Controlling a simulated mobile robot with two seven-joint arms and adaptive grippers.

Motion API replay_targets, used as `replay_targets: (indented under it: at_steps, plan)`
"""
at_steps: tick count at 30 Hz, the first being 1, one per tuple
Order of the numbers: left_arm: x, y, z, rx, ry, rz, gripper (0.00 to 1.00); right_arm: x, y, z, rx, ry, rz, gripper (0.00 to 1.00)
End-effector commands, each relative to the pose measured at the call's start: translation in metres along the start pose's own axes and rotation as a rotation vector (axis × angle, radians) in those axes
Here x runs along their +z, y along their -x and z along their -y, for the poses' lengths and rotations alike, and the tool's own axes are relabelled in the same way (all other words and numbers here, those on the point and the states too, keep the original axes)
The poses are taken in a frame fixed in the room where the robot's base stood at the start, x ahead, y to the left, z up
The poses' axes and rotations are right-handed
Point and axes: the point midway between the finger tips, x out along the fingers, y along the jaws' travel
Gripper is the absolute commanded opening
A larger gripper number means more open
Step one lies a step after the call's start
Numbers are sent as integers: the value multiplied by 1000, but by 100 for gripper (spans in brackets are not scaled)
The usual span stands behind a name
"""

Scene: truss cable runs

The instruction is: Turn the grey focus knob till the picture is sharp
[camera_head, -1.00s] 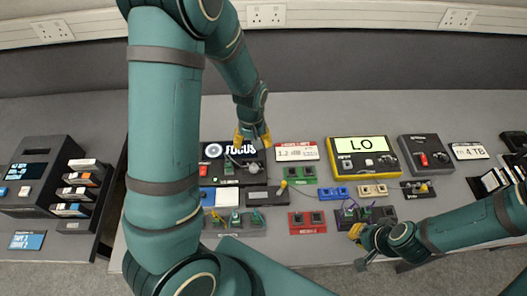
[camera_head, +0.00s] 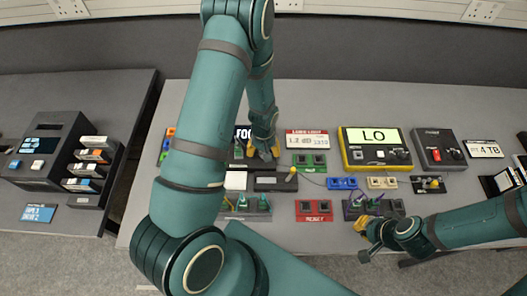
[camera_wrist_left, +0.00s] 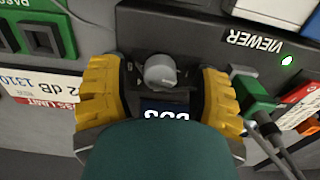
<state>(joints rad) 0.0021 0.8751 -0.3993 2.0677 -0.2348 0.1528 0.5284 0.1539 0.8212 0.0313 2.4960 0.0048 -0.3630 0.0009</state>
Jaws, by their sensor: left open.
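The grey focus knob (camera_wrist_left: 160,72) sits on the black viewer unit (camera_wrist_left: 215,40), seen in the left wrist view. My left gripper (camera_wrist_left: 158,92) is open, with one yellow finger on each side of the knob and gaps between. Part of a dark screen with pale characters (camera_wrist_left: 165,113) shows below the knob; my gripper body hides the rest. In the head view my left gripper (camera_head: 263,153) is over the viewer, and my arm covers much of its FOCUS screen (camera_head: 243,133). I cannot tell how sharp the picture is. My right gripper (camera_head: 366,241) is at the front right, away from the viewer.
A green plug with grey cable (camera_wrist_left: 255,100) stands close beside one finger. A light-loss meter (camera_head: 307,139), a yellow unit reading LO (camera_head: 374,137) and a red reject block (camera_head: 314,210) lie to the right. A tape box (camera_head: 45,150) stands on the left table.

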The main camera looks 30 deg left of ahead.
Motion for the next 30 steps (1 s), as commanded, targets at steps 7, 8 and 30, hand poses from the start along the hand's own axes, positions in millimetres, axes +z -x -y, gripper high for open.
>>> replay_targets:
  at_steps: [7, 8, 30]
  plan:
    - [0, -3, 0, 0, 0, 0, 63, 0, 0, 0, 0, 0, 0, 0]
    - [0, -3, 0, 0, 0, 0, 63, 0, 0, 0, 0, 0, 0, 0]
    - [0, -4, 0, 1, -83, -1, 0, 1, -6, -2, 1, 0, 0, 0]
